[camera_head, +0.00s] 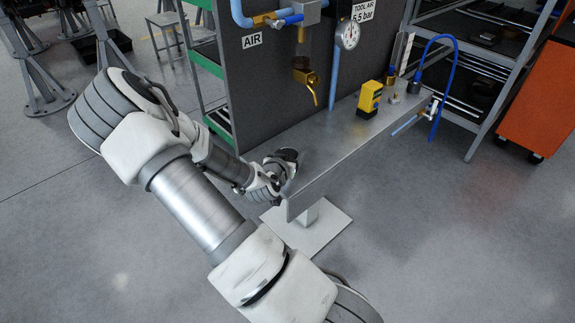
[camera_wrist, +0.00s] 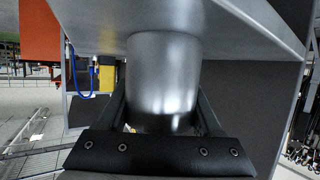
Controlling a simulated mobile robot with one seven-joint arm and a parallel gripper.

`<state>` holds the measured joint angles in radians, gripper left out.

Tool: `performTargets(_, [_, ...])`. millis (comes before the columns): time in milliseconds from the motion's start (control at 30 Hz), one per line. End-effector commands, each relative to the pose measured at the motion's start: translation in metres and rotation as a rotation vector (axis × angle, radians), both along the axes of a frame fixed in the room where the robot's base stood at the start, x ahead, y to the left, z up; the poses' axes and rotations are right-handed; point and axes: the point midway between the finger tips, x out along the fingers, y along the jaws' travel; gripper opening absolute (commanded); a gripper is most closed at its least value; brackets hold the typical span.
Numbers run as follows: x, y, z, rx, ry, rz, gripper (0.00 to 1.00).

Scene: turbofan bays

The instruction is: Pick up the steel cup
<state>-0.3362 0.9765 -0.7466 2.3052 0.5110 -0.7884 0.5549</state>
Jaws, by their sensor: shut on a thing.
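The steel cup (camera_wrist: 165,75) is a plain grey metal cylinder filling the middle of the wrist view. The two dark fingers of my gripper (camera_wrist: 163,112) lie on either side of it, shut on it. The wrist view is turned over, with the grey metal shelf (camera_wrist: 95,25) at the top. The cup's far end meets the shelf in the picture; I cannot tell whether it touches. In the head view my gripper (camera_head: 280,168) is at the near left end of the shelf (camera_head: 330,150). The cup is hidden there behind my gripper and wrist.
A yellow device (camera_head: 370,99) stands farther along the shelf. A blue hose (camera_head: 440,75) curves at its far end. A brass tap (camera_head: 306,78) hangs from the dark panel (camera_head: 262,90) above the shelf. An orange cabinet (camera_head: 540,95) stands at right. Floor in front is clear.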

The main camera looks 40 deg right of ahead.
Motion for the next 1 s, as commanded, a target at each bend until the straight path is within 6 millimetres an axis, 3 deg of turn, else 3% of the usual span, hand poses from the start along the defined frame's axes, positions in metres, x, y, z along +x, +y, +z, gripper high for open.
performTargets(33, [0.0,0.0,0.0,0.0,0.0,0.0,0.3])
performTargets(133, [0.0,0.0,0.0,0.0,0.0,0.0,0.12])
performTargets(167, [0.0,0.0,0.0,0.0,0.0,0.0,0.1])
performTargets(567, [0.0,0.0,0.008,0.001,-0.003,-0.001,0.1])
performTargets(833, [0.001,0.001,0.043,0.002,-0.006,0.001,0.1])
performTargets(1000, [-0.037,-0.012,0.064,0.003,-0.004,-0.007,0.1])
